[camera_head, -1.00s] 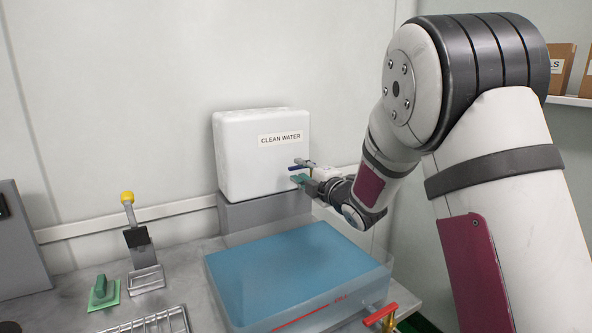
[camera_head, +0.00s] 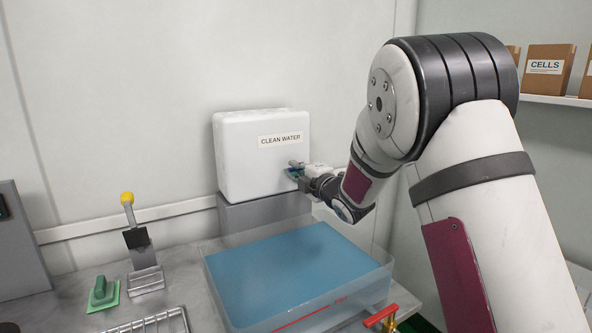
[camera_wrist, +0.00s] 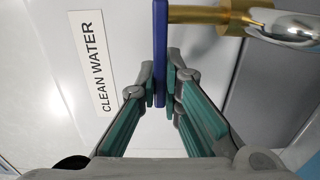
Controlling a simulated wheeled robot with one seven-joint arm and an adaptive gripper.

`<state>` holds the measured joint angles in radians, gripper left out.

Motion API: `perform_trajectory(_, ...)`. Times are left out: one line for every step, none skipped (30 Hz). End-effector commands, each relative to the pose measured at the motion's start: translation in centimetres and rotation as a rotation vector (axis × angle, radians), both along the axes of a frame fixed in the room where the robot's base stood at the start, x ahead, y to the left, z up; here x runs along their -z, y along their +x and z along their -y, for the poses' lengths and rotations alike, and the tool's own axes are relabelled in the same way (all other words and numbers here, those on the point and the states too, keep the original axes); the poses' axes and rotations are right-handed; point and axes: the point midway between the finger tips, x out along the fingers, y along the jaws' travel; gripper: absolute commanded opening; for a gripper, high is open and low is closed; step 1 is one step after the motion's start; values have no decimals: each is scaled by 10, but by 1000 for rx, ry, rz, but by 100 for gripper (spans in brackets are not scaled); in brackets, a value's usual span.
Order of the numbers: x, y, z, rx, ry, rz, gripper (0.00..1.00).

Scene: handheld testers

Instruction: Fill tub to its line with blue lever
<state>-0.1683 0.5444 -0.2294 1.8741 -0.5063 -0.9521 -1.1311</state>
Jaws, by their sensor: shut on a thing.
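The blue lever (camera_wrist: 159,45) hangs from a brass tap stem (camera_wrist: 195,14) in the wrist view. My gripper (camera_wrist: 161,92) is shut on the lever, with its green pads on both sides of it. In the head view my gripper (camera_head: 300,177) is at the tap on the white CLEAN WATER tank (camera_head: 245,175), and the fingers mostly hide the lever. The clear tub (camera_head: 378,284) stands below and holds blue water (camera_head: 295,270). Its red fill line (camera_head: 300,319) is on the front wall. I cannot tell exactly how the water level sits against the line.
A red-handled brass valve (camera_head: 381,316) is at the tub's front right. A yellow-knobbed stand (camera_head: 141,245), a green block on a pad (camera_head: 102,292) and a wire rack (camera_head: 150,325) are at left. Boxes (camera_head: 548,70) stand on a shelf at right.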

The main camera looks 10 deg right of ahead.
Motion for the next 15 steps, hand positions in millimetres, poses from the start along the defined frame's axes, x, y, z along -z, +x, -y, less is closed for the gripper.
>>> perform_trajectory(0, 0, 1, -2, 0, -1, 0)
perform_trajectory(1, 0, 1, -4, 0, -1, 0)
perform_trajectory(1, 0, 2, -9, 0, -1, 0)
perform_trajectory(1, -1, 2, -15, -1, -1, 0)
perform_trajectory(1, -1, 3, -22, -1, -1, 0)
perform_trajectory(1, -1, 3, -35, -1, -1, 0)
perform_trajectory(1, -2, 3, -47, 0, 0, 0)
perform_trajectory(1, -2, 4, -60, -2, 1, 0)
perform_trajectory(1, -3, 5, -79, -1, 0, 0)
perform_trajectory(1, -4, 6, -96, -2, 0, 0)
perform_trajectory(1, -5, 6, -114, -1, 0, 0)
perform_trajectory(2, -6, 7, -140, -2, 0, 0)
perform_trajectory(2, -7, 8, -161, -2, 0, 0)
perform_trajectory(1, -8, 9, -183, -2, 1, 0)
perform_trajectory(2, -9, 9, -211, -2, 0, 0)
